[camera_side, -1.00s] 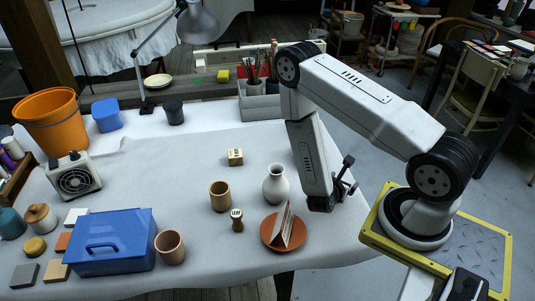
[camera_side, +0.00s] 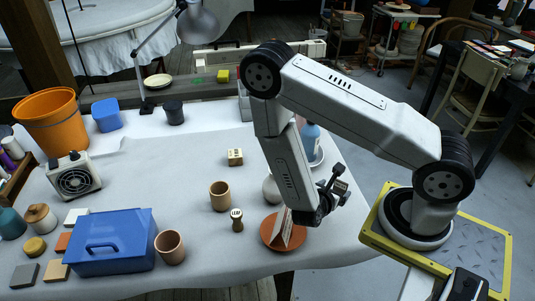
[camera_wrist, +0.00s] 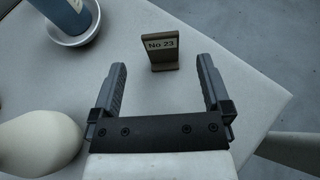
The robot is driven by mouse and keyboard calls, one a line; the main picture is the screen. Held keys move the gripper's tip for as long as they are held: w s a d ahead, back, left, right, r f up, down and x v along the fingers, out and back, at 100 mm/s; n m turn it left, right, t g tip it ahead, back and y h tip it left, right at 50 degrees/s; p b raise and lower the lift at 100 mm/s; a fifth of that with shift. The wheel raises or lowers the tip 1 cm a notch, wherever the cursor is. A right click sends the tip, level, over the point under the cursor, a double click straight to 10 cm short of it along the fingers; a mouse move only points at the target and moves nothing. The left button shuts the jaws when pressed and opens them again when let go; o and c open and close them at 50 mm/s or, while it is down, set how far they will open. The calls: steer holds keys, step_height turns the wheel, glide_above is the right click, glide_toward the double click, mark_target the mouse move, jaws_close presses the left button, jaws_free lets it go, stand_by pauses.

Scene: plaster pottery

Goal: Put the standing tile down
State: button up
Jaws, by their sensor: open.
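The tile (camera_side: 285,231), pale-faced and brown-edged, stands tilted on a round terracotta dish (camera_side: 267,234) near the front of the table in the side view. The arm's end partly covers it, and neither tile nor dish shows in the wrist view. My gripper (camera_side: 333,186) is just right of and above the tile, its fingers pointing away to the right. In the wrist view my gripper (camera_wrist: 161,76) is open with nothing held. A brown "No 23" sign (camera_wrist: 161,52) stands beyond the gap between its fingertips; it also shows at the fingers in the side view (camera_side: 341,187).
A white vase (camera_side: 270,188) stands close left of my arm, and at the left in the wrist view (camera_wrist: 38,140). A blue bottle (camera_side: 311,135) stands in a white dish behind. The table edge is close.

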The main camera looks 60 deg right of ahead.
steer(key=shift+v, duration=1.7)
steer(key=w+a+r+m+t+y, duration=0.1)
steer(key=w+a+r+m+y, duration=0.3)
steer(key=r+m+y, duration=0.2)
steer(key=w+a+r+m+t+y, duration=0.1)
steer(key=w+a+r+m+y, duration=0.3)
steer(key=r+m+y, duration=0.3)
step_height(320, 180, up, 3)
steer(key=a+m, duration=0.1)
steer(key=m, duration=0.4)
steer(key=shift+a+t+y, duration=0.25)
steer(key=shift+t+y, duration=0.05)
